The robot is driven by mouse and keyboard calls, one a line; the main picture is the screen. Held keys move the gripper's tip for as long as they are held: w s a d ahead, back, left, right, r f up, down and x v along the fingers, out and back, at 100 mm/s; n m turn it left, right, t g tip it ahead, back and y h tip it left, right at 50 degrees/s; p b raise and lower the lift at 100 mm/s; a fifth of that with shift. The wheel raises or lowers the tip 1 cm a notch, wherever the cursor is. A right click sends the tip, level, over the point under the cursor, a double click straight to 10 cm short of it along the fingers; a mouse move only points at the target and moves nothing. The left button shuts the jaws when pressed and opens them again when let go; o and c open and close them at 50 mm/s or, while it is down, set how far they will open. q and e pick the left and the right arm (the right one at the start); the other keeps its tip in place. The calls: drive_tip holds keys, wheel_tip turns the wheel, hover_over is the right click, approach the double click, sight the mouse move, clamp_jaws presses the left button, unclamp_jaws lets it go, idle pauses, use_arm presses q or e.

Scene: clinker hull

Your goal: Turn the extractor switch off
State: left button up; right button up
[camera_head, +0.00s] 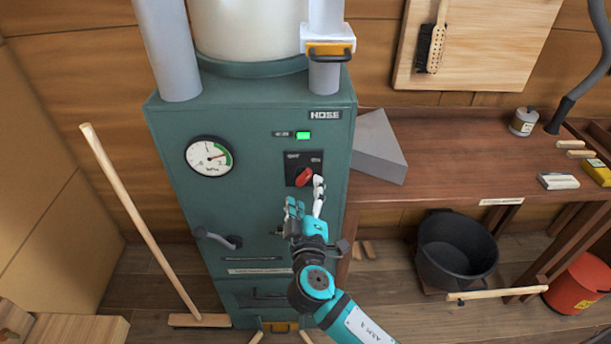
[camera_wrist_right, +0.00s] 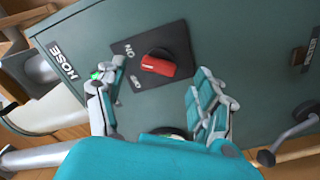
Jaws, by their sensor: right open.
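The extractor switch is a red rotary knob (camera_head: 304,177) on a black plate (camera_head: 291,168) on the front of the green cabinet. The plate carries OFF at its left and ON at its right. In the head view the knob tilts up to the right, toward ON. A green lamp (camera_head: 303,135) glows above it. My right gripper (camera_head: 305,195) is open just in front of the plate. In the right wrist view the knob (camera_wrist_right: 158,66) shows between the spread fingers (camera_wrist_right: 162,78), with no finger visibly gripping it. My left gripper is out of view.
The green cabinet (camera_head: 250,120) bears a pressure gauge (camera_head: 209,157) and a dark lever handle (camera_head: 218,238). A broom (camera_head: 135,215) leans at left. A wooden bench (camera_head: 450,150) with a grey wedge block (camera_head: 378,148) stands at right, a black bucket (camera_head: 457,250) below.

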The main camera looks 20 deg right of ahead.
sight(306, 182)
drive_tip(key=shift+p+x, duration=0.35)
drive_tip(key=shift+x, duration=1.95)
drive_tip(key=c, duration=1.2)
